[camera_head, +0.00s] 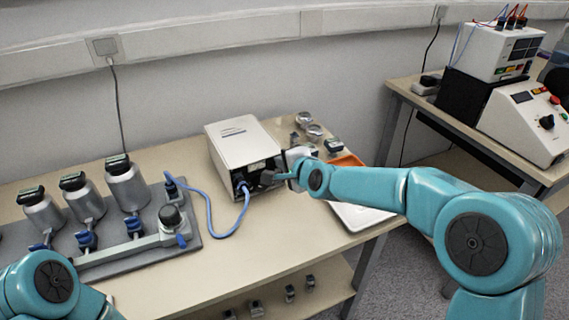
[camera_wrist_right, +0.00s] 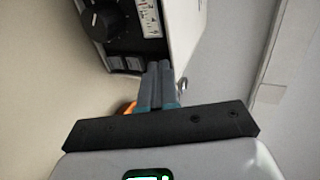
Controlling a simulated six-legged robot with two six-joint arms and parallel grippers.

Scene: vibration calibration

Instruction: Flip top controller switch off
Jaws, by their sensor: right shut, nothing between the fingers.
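A white box-shaped controller (camera_head: 238,138) stands on the near table, its dark front panel turned toward the table's front. In the right wrist view the panel (camera_wrist_right: 125,40) shows a black round knob (camera_wrist_right: 100,22), a white scale and small grey rocker switches (camera_wrist_right: 125,63) along one edge. My right gripper (camera_head: 269,178) is at the panel's right side. In the wrist view its fingers (camera_wrist_right: 159,72) are shut together, empty, with tips close beside the switches. I cannot tell whether they touch, nor which way the switches are set. My left gripper is out of view; only its arm shows.
A blue cable (camera_head: 212,205) runs from the controller to a grey plate (camera_head: 150,257) with several metal cylinders. Metal parts (camera_head: 314,131), an orange tray (camera_head: 346,160) and a white tray (camera_head: 357,215) lie to the right. Another table (camera_head: 470,133) holds more instruments.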

